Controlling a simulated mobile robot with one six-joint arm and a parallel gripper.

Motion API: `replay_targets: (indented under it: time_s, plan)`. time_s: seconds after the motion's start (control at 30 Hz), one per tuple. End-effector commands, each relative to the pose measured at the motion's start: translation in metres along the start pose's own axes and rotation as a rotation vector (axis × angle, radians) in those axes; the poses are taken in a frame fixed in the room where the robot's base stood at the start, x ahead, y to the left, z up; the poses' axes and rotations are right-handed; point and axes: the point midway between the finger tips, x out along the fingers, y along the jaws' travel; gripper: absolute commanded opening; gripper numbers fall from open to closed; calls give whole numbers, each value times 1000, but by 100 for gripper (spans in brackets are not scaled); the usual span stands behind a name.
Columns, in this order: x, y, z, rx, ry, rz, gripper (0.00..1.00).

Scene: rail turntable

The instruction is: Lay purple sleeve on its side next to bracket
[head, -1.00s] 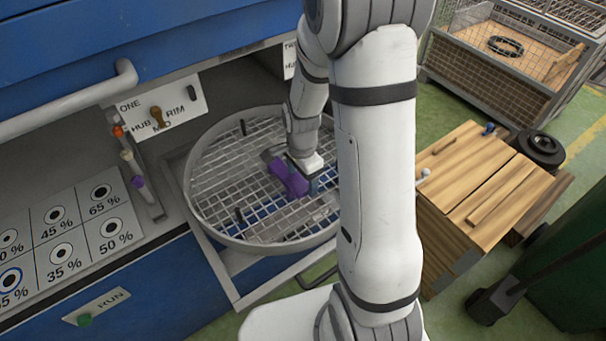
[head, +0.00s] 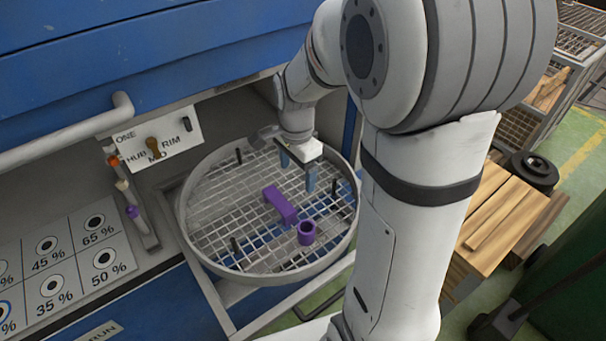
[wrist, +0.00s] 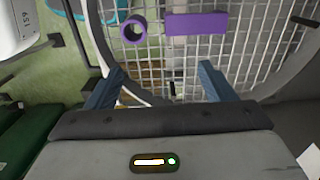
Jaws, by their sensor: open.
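The purple sleeve (head: 306,239) is a short hollow tube on the wire mesh of the round turntable (head: 190,226). It appears to stand upright with its bore facing up, and it shows as a ring in the wrist view (wrist: 126,36). The purple bracket (head: 280,204) lies on the mesh just left of and behind the sleeve, a small gap apart; it is a long bar in the wrist view (wrist: 196,23). My gripper (head: 298,170) is open and empty above the mesh, behind both parts. Both fingers show in the wrist view (wrist: 162,74).
Short dark posts (head: 234,244) stand up from the mesh. A blue cabinet (head: 180,60) overhangs the back. A wooden crate (head: 500,220) stands at right.

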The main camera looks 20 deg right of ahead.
Motion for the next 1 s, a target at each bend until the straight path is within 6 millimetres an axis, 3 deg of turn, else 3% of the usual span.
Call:
replay_targets:
  time_s: [0.17,0.33,0.6,0.77,1.0]
  plan:
    - [-32,26,14,-241,32,-59,76]
    - [-65,68,34,-627,103,-127,76]
    - [-86,122,58,-1105,225,-176,76]
    - [-87,134,58,-1214,256,-178,76]
    - [-87,135,58,-1227,259,-177,76]
